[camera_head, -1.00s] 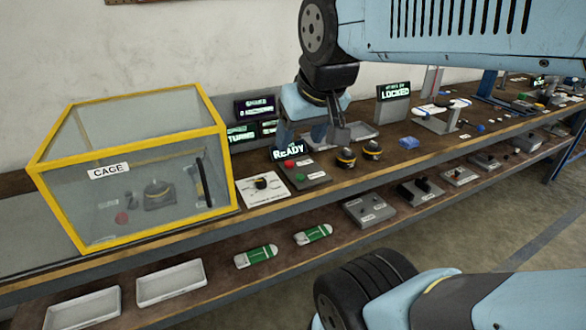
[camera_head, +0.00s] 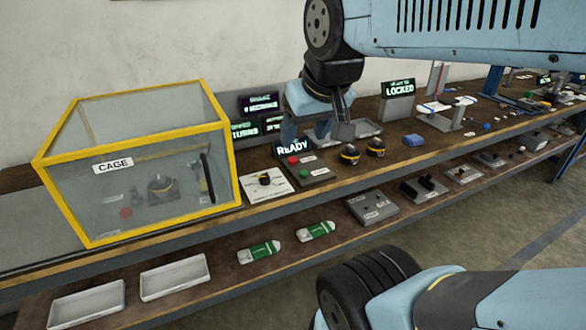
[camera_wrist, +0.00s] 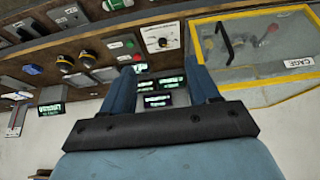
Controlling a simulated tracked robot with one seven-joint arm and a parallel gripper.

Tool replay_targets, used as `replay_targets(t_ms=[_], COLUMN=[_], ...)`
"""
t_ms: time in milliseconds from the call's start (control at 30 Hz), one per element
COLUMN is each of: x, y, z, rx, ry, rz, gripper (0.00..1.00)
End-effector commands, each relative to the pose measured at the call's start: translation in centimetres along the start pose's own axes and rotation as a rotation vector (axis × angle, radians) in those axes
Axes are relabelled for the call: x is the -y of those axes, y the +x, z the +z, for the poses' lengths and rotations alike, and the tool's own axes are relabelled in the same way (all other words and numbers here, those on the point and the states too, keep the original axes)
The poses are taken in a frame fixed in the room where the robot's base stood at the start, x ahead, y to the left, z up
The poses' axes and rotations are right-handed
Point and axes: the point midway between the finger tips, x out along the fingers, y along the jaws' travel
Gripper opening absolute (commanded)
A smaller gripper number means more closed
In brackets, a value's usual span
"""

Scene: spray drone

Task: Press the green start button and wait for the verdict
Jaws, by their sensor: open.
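The green start button (camera_head: 304,173) sits on a grey box (camera_head: 318,176) on the bench top, with a red button (camera_head: 293,160) behind it. A small display (camera_head: 292,147) behind the box reads READY. In the upside-down wrist view the green button (camera_wrist: 137,57) shows beside my left-hand finger. My gripper (camera_head: 342,130) is behind and above the box in the head view, apart from the button. In the wrist view my gripper (camera_wrist: 163,76) has its two fingers wide apart with nothing between them.
A yellow-framed clear cage (camera_head: 135,165) stands left of the box. A white dial plate (camera_head: 264,187) is between them. Two black-and-yellow knobs (camera_head: 350,155) stand to the right. A sign (camera_head: 398,89) reads LOCKED. Trays (camera_head: 173,277) and drones-green packs (camera_head: 259,249) lie on the lower shelf.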

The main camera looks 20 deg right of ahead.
Motion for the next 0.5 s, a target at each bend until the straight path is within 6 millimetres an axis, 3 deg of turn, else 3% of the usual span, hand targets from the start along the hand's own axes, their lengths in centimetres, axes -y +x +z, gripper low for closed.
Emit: replay_targets(t_ms=[67, 500], x=[0.00, 0.00], y=[0.00, 0.00], z=[0.00, 0.00], rx=[0.000, 0.000], ry=[0.000, 0.000], rz=[0.000, 0.000], gripper=[0.52, 0.10])
